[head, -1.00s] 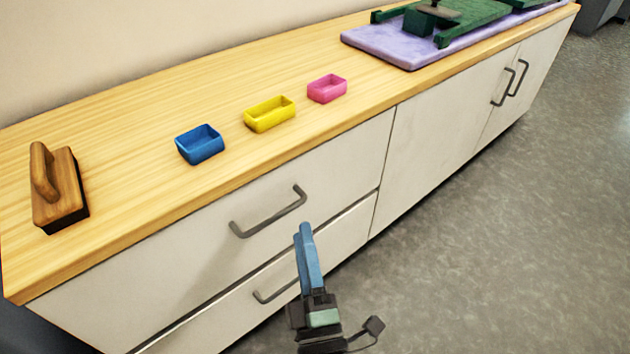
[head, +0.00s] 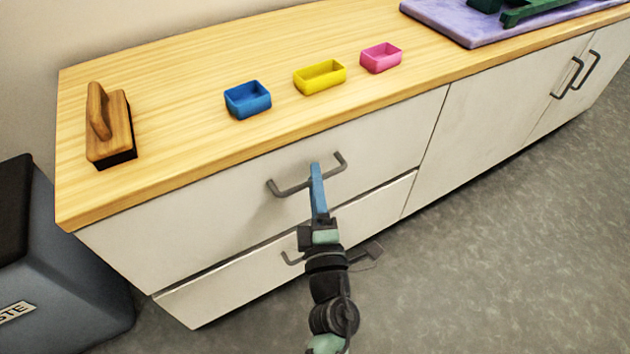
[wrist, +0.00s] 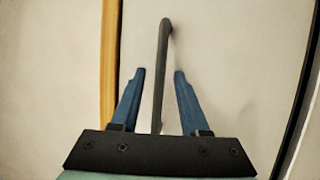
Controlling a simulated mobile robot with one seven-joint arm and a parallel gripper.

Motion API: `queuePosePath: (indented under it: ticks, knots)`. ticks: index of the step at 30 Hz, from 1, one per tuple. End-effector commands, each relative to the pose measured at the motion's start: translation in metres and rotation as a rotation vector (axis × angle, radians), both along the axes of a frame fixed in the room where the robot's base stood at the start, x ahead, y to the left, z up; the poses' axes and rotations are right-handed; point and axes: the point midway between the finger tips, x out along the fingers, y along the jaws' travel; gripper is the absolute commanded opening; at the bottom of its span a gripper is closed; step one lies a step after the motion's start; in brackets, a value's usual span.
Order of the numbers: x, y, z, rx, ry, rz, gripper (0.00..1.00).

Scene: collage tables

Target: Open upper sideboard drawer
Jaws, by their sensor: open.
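The sideboard's upper drawer (head: 200,225) is closed, its white front flush under the wooden top. Its dark bar handle (head: 290,190) runs across the front, and my gripper (head: 316,168) overlaps its middle in the head view. In the wrist view the handle (wrist: 162,70) stands between the two blue fingers of my gripper (wrist: 158,75). The fingers are open, with a gap to the handle on both sides. The lower drawer (head: 220,295) has its own handle (head: 291,259), partly hidden behind my arm.
On the sideboard top (head: 200,90) stand a wooden-handled brush (head: 112,130) and blue (head: 248,100), yellow (head: 320,77) and pink (head: 381,57) boxes. A purple mat (head: 450,22) lies at the right. A grey bin (head: 70,265) stands at the left. The floor (head: 500,250) in front is clear.

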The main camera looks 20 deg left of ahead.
Motion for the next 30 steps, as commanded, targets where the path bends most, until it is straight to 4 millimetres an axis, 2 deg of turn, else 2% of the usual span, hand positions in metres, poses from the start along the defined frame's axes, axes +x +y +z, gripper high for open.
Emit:
queuePosePath:
  ticks: [4, 12, 18, 20, 30]
  knots:
    - [0.0065, 0.0038, 0.0010, 0.001, 0.000, 0.000, 0.45]
    - [0.0072, 0.0039, 0.0016, 0.001, 0.001, -0.001, 0.45]
    - [0.0071, 0.0038, 0.0017, 0.001, 0.001, -0.001, 0.09]
    - [0.0071, 0.0038, 0.0017, 0.001, 0.001, -0.001, 0.00]
    - [0.0070, 0.0037, 0.0016, 0.001, 0.001, -0.001, 0.00]
